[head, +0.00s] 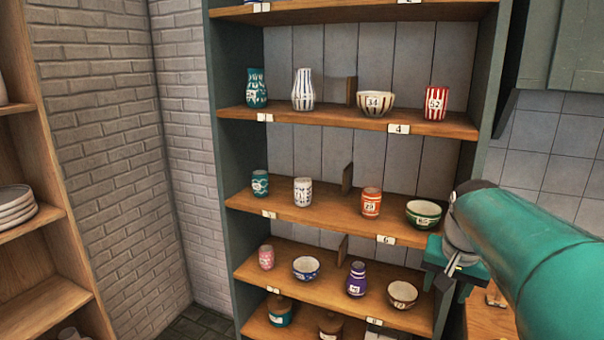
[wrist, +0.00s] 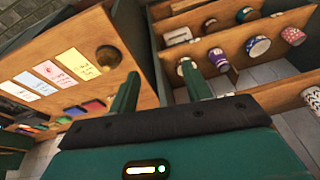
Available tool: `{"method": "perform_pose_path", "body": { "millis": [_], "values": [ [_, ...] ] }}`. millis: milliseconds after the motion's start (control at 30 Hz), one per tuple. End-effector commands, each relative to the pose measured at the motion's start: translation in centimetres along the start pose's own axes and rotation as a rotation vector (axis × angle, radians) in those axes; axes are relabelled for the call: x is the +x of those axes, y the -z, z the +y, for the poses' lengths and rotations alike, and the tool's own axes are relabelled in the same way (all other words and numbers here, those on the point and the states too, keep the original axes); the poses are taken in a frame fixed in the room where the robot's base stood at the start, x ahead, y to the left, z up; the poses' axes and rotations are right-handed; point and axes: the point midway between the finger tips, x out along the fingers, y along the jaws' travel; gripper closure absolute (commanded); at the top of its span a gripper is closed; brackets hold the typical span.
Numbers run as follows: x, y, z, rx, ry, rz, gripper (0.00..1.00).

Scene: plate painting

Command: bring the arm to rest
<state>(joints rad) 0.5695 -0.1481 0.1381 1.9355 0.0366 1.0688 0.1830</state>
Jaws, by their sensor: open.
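My gripper (wrist: 161,76) shows in the wrist view with its two green fingers spread apart and nothing between them. In the head view my teal arm comes in from the right edge, and my gripper (head: 455,266) is in front of the right side of the shelf unit. It is close to the lower right shelves in the picture. I cannot tell whether it touches anything there.
A shelf unit (head: 225,150) holds painted pots, including a green bowl (head: 423,214) and a brown bowl (head: 402,294) near my gripper. In the wrist view, a wooden worktop (wrist: 88,35) with coloured cards lies left. A wooden rack (head: 42,130) with plates stands far left.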

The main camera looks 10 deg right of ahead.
Motion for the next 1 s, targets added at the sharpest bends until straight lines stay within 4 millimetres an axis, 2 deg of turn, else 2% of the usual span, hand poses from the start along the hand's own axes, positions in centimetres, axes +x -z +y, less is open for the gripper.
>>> {"method": "perform_pose_path", "body": {
  "millis": [33,200,400,500,600,1000],
  "values": [
    [-0.8,-2.2,-1.5,-0.062,0.008,0.021,0.51],
    [-2.0,-9.2,-4.6,-0.253,0.047,0.081,0.51],
    [-2.0,-17.1,-6.0,-0.461,0.115,0.147,0.51],
    [-1.6,-19.8,-6.2,-0.539,0.146,0.171,0.51],
    [-1.3,-21.1,-6.2,-0.576,0.163,0.182,0.51],
    [-1.3,-21.1,-6.2,-0.576,0.163,0.182,0.51]
  ]
}}
